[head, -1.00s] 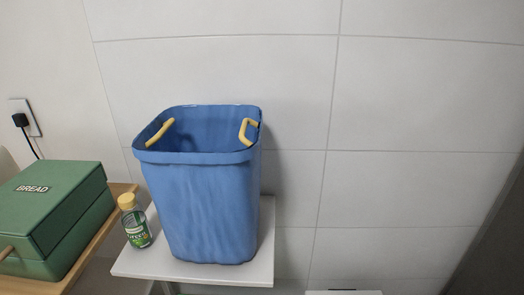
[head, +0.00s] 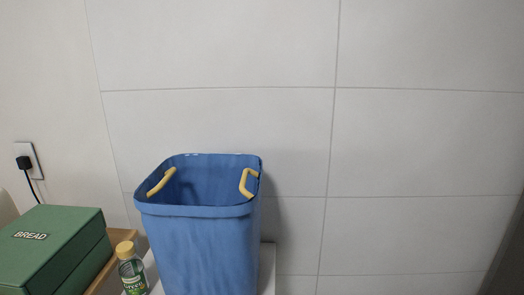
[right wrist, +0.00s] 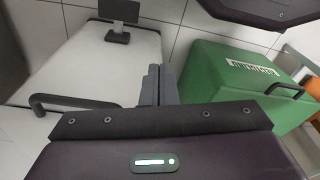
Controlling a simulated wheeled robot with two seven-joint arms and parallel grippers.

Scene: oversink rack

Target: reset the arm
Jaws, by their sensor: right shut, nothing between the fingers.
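My right gripper (right wrist: 158,85) shows in the right wrist view with its two grey fingers together and nothing between them. It is in free space, apart from the things around it. Neither gripper shows in the head view, and my left gripper is out of sight.
A blue bin (head: 205,240) with yellow handles stands on a white stand (head: 267,270), beside a green bottle (head: 132,272). A green bread box (head: 50,245) is at left; a green box (right wrist: 235,85) shows in the wrist view, right of a white surface (right wrist: 85,70).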

